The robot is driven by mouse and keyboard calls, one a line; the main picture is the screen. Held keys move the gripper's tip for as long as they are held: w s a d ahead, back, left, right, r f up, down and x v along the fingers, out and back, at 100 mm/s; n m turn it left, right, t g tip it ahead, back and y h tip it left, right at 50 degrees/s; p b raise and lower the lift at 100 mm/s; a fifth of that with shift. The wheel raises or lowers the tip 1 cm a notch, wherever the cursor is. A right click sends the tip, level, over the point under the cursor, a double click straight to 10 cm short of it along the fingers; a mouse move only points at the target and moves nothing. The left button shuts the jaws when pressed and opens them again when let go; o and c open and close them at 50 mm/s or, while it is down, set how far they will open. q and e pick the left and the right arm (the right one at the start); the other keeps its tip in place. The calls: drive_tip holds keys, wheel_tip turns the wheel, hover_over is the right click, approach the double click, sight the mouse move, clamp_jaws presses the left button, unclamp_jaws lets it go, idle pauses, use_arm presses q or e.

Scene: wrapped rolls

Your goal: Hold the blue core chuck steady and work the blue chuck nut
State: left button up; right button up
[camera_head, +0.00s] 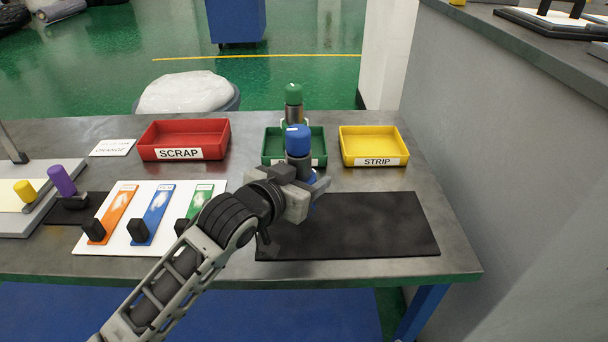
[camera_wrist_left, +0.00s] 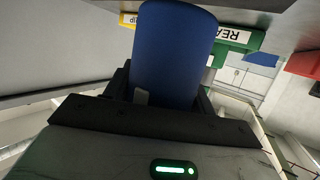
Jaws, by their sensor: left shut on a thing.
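The blue core chuck stands upright over the back left of the black mat, with a dark grey middle (camera_head: 299,162) and the blue chuck nut (camera_head: 298,138) as its rounded top. My left gripper (camera_head: 306,186) is shut around the chuck below the nut, and its fingers hide part of the chuck there. In the left wrist view a blue cylinder (camera_wrist_left: 172,55) stands between the dark fingers (camera_wrist_left: 165,98). I cannot tell whether the chuck touches the mat. My right gripper is in neither view.
Red SCRAP (camera_head: 190,138), green (camera_head: 270,149) and yellow STRIP (camera_head: 372,143) trays line the back. A green-topped chuck (camera_head: 293,95) stands behind the blue one. Orange, blue and green strips lie on a white board (camera_head: 130,246) at left. The black mat's right part (camera_head: 380,225) is clear.

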use_arm(q)
drive_tip(key=shift+f+b, duration=0.3)
drive_tip(key=shift+f, duration=0.2)
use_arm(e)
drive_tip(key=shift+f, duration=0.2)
use_arm(q)
drive_tip(key=shift+f, duration=0.35)
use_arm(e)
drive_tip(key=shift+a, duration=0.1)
use_arm(q)
drive_tip(key=shift+f+b, duration=0.2)
drive_tip(key=shift+b, duration=0.1)
drive_tip(key=shift+f, duration=0.5)
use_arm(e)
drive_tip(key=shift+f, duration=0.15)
use_arm(q)
drive_tip(key=shift+f+b, duration=0.2)
drive_tip(key=shift+b, duration=0.15)
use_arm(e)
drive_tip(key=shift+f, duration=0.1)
use_arm(q)
drive_tip(key=shift+f, duration=0.2)
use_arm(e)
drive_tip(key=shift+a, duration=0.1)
use_arm(q)
drive_tip(key=shift+s+f, duration=0.1)
drive_tip(key=shift+f, duration=0.1)
